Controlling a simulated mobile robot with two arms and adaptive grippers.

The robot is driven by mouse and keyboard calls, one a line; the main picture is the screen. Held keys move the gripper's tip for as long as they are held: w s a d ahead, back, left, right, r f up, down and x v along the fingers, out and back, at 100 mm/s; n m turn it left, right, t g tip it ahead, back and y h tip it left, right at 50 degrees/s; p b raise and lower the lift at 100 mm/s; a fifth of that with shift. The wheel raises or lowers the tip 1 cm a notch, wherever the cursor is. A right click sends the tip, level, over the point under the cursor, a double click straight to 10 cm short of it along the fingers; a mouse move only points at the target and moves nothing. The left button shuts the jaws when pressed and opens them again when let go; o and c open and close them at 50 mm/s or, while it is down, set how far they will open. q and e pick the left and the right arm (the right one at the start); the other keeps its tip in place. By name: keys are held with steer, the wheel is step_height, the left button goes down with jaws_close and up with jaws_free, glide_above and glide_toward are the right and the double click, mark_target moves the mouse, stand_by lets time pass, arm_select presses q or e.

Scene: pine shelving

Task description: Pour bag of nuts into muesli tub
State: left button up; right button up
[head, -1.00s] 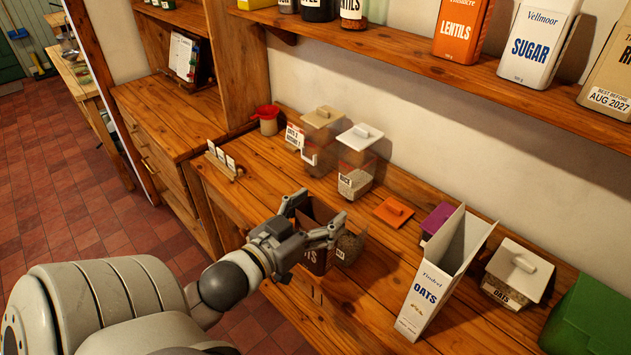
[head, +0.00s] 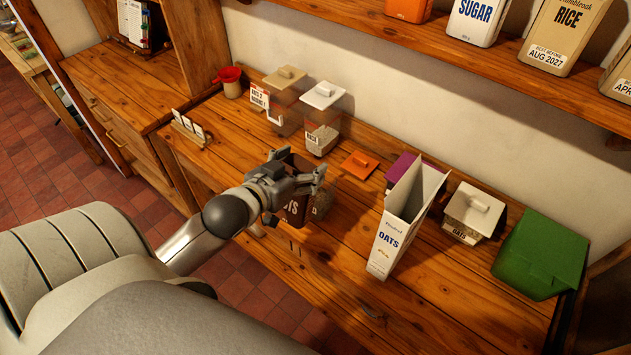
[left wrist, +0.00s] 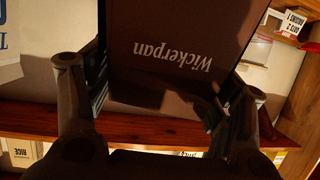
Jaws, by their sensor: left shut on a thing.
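My left gripper (head: 298,174) is shut on a dark brown bag (head: 294,208), whose white lettering ends in "TS" and is partly hidden by the gripper. In the left wrist view the bag (left wrist: 180,50) reads "Wickerpan" upside down, between the two fingers (left wrist: 160,92). The bag looks roughly upright over the front part of the counter. My right gripper is not in view.
On the counter (head: 345,265), an open white oats carton (head: 386,245) stands right of the tub, with a purple lid (head: 399,168), lidded oats tub (head: 470,213) and green box (head: 541,255) beyond. Two lidded tubs (head: 284,107) (head: 322,120) stand behind. A shelf (head: 470,62) runs above.

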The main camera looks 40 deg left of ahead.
arm_select(q)
steer(key=shift+w+f+g+p, duration=0.1)
steer(key=shift+f+g+p, duration=0.2)
steer(key=shift+p, duration=0.35)
steer(key=shift+w+f+g+p, duration=0.1)
steer(key=shift+f+g+p, duration=0.25)
steer(key=shift+p, duration=0.3)
steer(key=shift+f, duration=0.4)
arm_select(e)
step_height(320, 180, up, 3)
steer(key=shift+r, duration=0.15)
